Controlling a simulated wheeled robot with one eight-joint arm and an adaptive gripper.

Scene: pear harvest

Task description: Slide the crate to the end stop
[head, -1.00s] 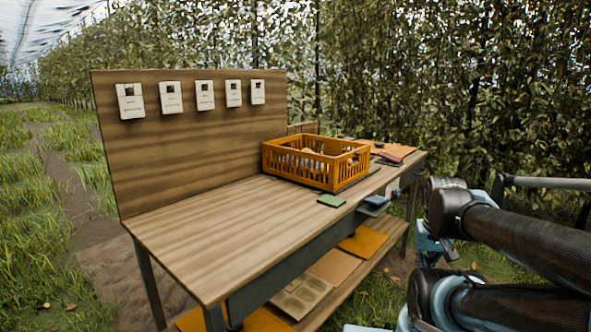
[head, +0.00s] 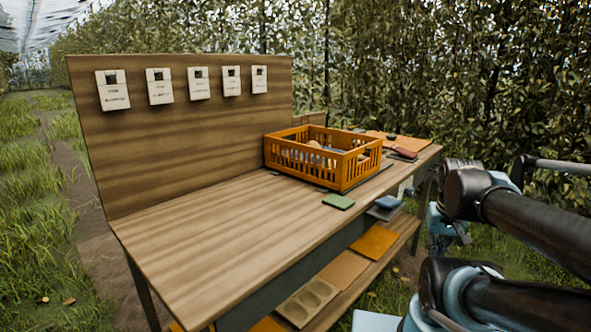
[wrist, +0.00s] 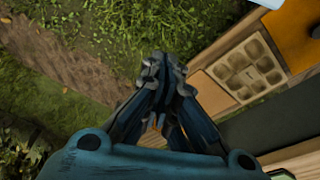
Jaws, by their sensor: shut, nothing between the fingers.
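An orange slatted crate (head: 345,169) stands upright on the wooden bench (head: 220,235), towards its far right end. Some contents show inside it, but I cannot make them out well. An end stop is not clearly distinguishable in these views. My gripper (wrist: 160,62) shows in the wrist view with its fingers together and nothing between them. It is over grass and a brown path, beside the bench's lower shelf. The crate is not in the wrist view. In the head view my arm is at the right, apart from the crate.
A green block (head: 338,201) lies in front of the crate, near the bench's front edge. A blue item (head: 388,202) sits at that edge. A back panel (head: 200,125) with several white cards rises behind. The bench's left half is clear. Trays (head: 307,300) lie on the lower shelf.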

